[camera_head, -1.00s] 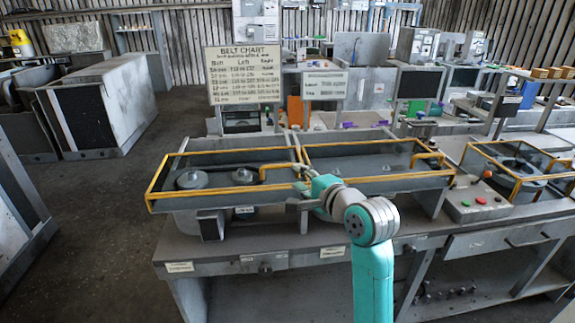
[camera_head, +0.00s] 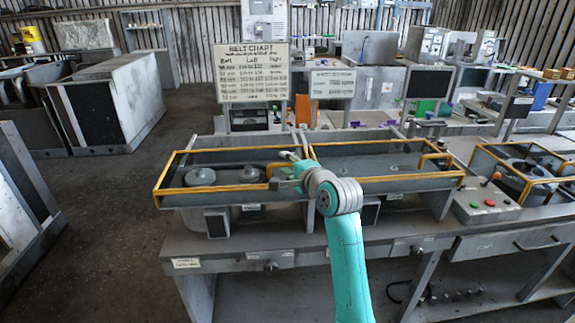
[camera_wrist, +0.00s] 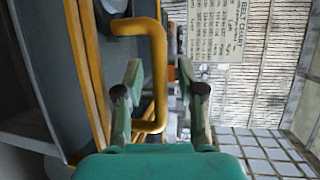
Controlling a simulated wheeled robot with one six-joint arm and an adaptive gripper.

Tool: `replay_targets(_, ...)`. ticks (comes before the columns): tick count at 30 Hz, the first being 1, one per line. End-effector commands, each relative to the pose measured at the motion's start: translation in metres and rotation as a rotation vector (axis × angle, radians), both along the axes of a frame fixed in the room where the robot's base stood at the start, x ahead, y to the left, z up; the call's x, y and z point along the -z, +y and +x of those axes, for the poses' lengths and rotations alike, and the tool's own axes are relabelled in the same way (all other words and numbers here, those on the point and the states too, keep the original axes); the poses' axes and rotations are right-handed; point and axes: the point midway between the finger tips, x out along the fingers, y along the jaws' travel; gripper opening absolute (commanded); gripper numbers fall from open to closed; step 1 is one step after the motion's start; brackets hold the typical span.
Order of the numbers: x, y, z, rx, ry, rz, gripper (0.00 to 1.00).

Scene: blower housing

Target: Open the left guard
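The left guard (camera_head: 215,187) is a yellow-framed panel, lying closed over the left half of the blower housing on the bench. Its yellow handle (camera_wrist: 158,60) shows large in the wrist view, a bent bar standing off the frame. My gripper (camera_head: 280,171) is at the right end of this guard, over the handle, which it partly hides in the head view. In the wrist view my gripper (camera_wrist: 161,88) is open, with its two fingers either side of the handle's long bar. A gap shows between the bar and the right finger; contact with the left finger is unclear.
The right guard (camera_head: 385,183), also yellow-framed, lies beside the left one. A belt chart (camera_head: 252,73) and a smaller sign (camera_head: 333,83) stand behind the housing. A button box (camera_head: 488,204) sits at the right. Open floor (camera_head: 110,240) lies to the left of the bench.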

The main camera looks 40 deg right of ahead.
Motion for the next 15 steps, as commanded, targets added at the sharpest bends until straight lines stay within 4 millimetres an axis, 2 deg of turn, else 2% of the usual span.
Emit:
replay_targets(3, 0.0000, 0.0000, -0.0001, 0.000, 0.000, 0.000, 0.39)
replay_targets(4, 0.0000, -0.0001, -0.0001, 0.000, 0.000, 0.000, 0.34)
replay_targets(8, 0.0001, 0.0000, -0.0002, 0.000, 0.000, 0.000, 0.01)
replay_targets(15, 0.0003, -0.0001, -0.0003, 0.000, 0.000, 0.000, 0.00)
